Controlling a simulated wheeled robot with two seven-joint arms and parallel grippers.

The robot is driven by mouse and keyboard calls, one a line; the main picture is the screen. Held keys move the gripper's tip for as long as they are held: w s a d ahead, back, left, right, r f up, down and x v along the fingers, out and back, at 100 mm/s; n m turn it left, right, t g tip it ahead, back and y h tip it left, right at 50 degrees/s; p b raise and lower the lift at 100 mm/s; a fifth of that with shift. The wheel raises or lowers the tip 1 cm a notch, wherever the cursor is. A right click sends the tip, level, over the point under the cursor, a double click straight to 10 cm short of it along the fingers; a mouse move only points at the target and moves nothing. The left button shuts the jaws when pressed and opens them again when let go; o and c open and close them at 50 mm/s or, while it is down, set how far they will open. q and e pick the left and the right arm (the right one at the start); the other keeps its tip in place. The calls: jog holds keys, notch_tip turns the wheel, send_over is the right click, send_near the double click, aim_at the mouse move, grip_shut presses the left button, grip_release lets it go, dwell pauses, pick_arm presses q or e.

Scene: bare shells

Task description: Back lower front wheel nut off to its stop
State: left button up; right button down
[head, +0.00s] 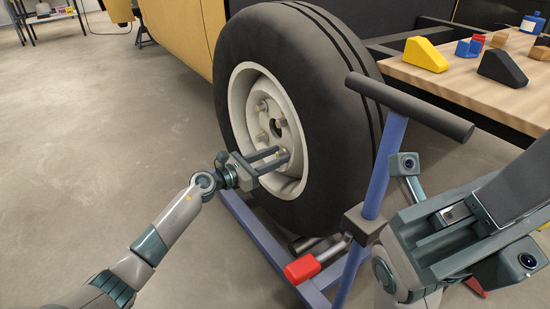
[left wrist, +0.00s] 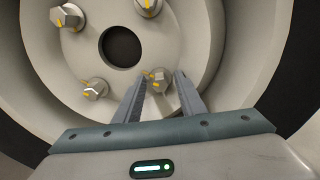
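The front wheel (head: 292,60) stands upright, with a pale rim around a dark centre hole. In the left wrist view several hex nuts with yellow marks ring the hole. The lower nut (left wrist: 158,80) sits below and right of the hole, its yellow mark toward its left. My left gripper (head: 283,154) reaches into the rim from the left. Its fingers, seen in the left wrist view (left wrist: 160,84), are apart, one on each side of this nut, with small gaps showing. Parts of my right gripper (head: 440,235) show at the lower right; its fingertips are unclear.
A blue wheel trolley (head: 255,240) with an upright post, a black T-handle (head: 410,105) and a red pedal (head: 303,269) stands at the wheel. A wooden table (head: 465,85) with blocks and a blue bottle (head: 532,22) is at upper right.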

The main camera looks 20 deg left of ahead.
pick_arm(q)
grip_shut()
